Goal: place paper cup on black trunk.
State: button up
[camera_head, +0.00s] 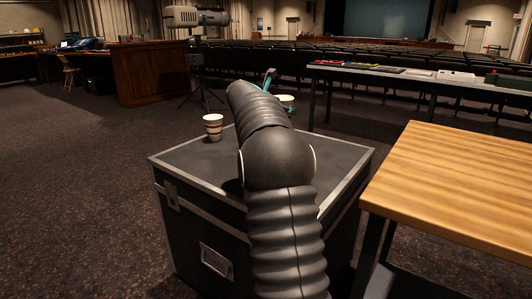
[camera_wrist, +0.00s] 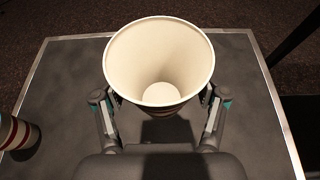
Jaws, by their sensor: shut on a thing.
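A paper cup (camera_wrist: 160,60), white inside with a dark-banded outside, stands mouth up between the two fingers of my gripper (camera_wrist: 160,98) in the wrist view. The fingers are shut on its sides. In the head view this cup (camera_head: 286,100) shows only partly behind my arm. The black trunk (camera_wrist: 75,95) lies below it, with a metal-edged grey-black top; it also shows in the head view (camera_head: 190,165). I cannot tell whether the held cup touches the top. A second paper cup (camera_head: 213,127), white with red and dark bands, stands upright on the trunk's left part.
The second cup also shows at the wrist view's left edge (camera_wrist: 17,132). A wooden table (camera_head: 455,180) stands right of the trunk. A long table with various items (camera_head: 430,78) and rows of seats are behind. A projector on a tripod (camera_head: 196,17) stands at the back left.

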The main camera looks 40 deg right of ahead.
jog(key=shift+w+d+f, duration=0.1)
jog(key=shift+w+f, duration=0.05)
jog(key=shift+w+a+f+b, duration=0.2)
jog(key=shift+w+a+f, duration=0.45)
jog(key=shift+w+f, duration=1.1)
jog(key=shift+w+a+f+b, duration=0.25)
jog(key=shift+w+a+f, duration=0.45)
jog(key=shift+w+f, duration=1.05)
jog(key=shift+w+a+f+b, duration=0.2)
jog(key=shift+w+a+f, duration=0.45)
jog(key=shift+w+f, duration=1.05)
jog(key=shift+s+f, duration=0.1)
jog(key=shift+f, duration=0.15)
jog(key=o, duration=0.8)
jog(key=shift+r, duration=0.1)
jog(key=shift+a+r, duration=0.2)
jog(key=shift+a, duration=0.05)
jog(key=v, duration=1.1)
jog(key=shift+a, duration=0.25)
